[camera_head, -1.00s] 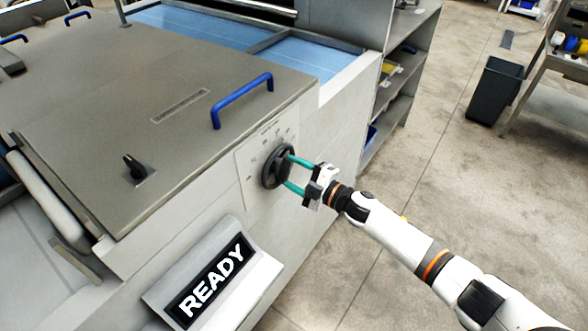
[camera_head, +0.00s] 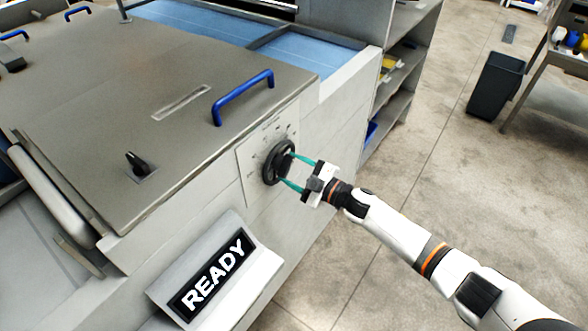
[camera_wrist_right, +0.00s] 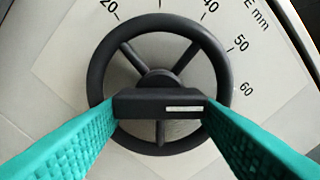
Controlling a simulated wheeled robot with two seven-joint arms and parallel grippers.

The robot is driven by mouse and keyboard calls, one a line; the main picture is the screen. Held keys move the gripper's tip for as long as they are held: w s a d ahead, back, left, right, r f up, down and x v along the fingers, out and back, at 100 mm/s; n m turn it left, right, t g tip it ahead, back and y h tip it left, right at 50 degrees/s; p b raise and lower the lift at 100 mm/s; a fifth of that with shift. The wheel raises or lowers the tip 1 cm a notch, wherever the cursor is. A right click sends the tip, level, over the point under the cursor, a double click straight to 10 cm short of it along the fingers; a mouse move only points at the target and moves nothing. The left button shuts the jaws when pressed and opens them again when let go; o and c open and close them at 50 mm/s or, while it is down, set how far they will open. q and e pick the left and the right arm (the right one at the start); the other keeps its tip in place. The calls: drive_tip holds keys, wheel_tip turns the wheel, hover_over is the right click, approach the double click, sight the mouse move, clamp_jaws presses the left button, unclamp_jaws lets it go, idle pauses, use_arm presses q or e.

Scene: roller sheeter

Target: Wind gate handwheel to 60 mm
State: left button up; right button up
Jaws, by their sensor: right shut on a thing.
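The black gate handwheel (camera_head: 277,162) sits on the pale scale plate (camera_head: 250,178) on the machine's side. In the right wrist view the spoked handwheel (camera_wrist_right: 104,49) has a raised black bar (camera_wrist_right: 145,103) across its middle. A white mark (camera_wrist_right: 184,109) on the bar points right, towards the area by the number 60 (camera_wrist_right: 246,89). Scale numbers 20, 40 and 50 also show. My right gripper (camera_head: 287,169) has its teal fingers at both ends of the bar, shut on it. My left gripper is out of view.
A tilted panel reads READY (camera_head: 212,274) below the handwheel. A blue handle (camera_head: 243,96) and a black knob (camera_head: 137,163) are on the steel cover (camera_head: 100,110) above. A shelf unit (camera_head: 412,70) stands behind. The floor to the right is clear up to a dark bin (camera_head: 495,85).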

drive_tip(key=o, duration=1)
drive_tip(key=shift+d, duration=0.1)
drive_tip(key=b+v, duration=0.3)
drive_tip(key=v, duration=0.9)
